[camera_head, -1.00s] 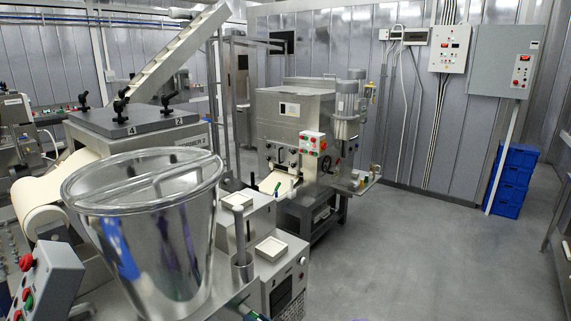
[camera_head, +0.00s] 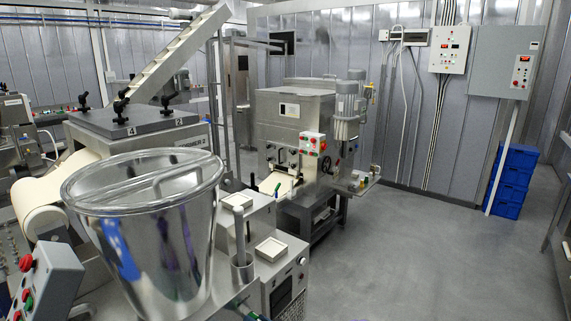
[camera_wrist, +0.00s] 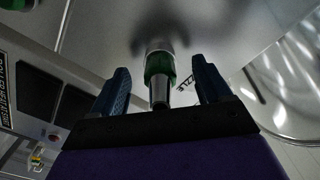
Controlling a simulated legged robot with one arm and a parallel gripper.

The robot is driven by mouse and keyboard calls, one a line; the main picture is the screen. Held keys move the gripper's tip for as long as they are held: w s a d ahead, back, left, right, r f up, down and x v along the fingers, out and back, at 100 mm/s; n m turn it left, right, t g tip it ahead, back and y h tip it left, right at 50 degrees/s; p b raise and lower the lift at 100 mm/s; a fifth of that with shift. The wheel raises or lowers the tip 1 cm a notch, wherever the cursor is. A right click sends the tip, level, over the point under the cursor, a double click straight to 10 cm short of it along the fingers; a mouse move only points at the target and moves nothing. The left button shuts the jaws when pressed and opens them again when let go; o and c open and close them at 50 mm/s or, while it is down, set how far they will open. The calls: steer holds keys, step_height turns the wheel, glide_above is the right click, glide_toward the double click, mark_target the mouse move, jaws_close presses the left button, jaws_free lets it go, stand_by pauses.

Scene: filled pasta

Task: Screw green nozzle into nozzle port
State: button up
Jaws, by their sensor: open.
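In the wrist view the green nozzle (camera_wrist: 159,66) has a green collar and a grey metal tip pointing toward my gripper. Its far end meets a blurred grey cylindrical fitting (camera_wrist: 158,38) under a metal surface, which looks like the nozzle port. How deep the nozzle sits in it cannot be told. My gripper (camera_wrist: 161,72) is open, with one blue ridged finger on each side of the nozzle and a visible gap on both sides. In the head view my gripper and this nozzle cannot be made out clearly.
Part of a printed label, "ZLE" (camera_wrist: 186,87), shows beside the nozzle. A large shiny metal hopper (camera_head: 150,240) fills the front left of the head view. A pasta machine (camera_head: 297,120) stands behind it.

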steer(key=b+v, duration=0.1)
steer(key=v, duration=0.6)
stand_by(0.5)
